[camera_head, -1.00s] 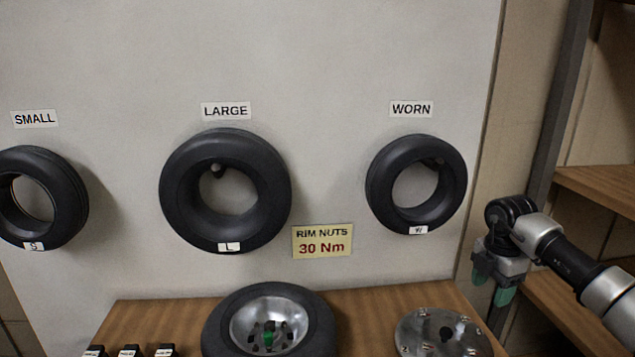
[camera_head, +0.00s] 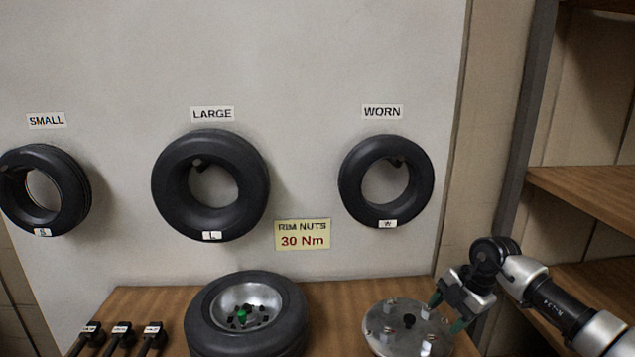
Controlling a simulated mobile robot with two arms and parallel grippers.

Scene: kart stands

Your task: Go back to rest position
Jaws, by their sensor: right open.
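My right gripper (camera_head: 447,312) is at the lower right, with green fingertips spread apart and nothing visible between them. It shows by the right edge of the metal hub disc (camera_head: 382,328) on the bench; whether it touches the disc I cannot tell. My left gripper is not in view. A tyre on a silver rim (camera_head: 211,322) lies on the bench, with a green piece at its centre. Tyres hang on wall pegs under the labels SMALL (camera_head: 66,188), LARGE (camera_head: 170,205) and WORN (camera_head: 420,185).
The wooden bench (camera_head: 335,297) runs along the bottom. Three black tools with tags (camera_head: 121,335) lie at its left end. A RIM NUTS 30 Nm sign (camera_head: 302,235) is on the wall panel. Wooden shelves (camera_head: 590,195) stand at the right, behind my right arm.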

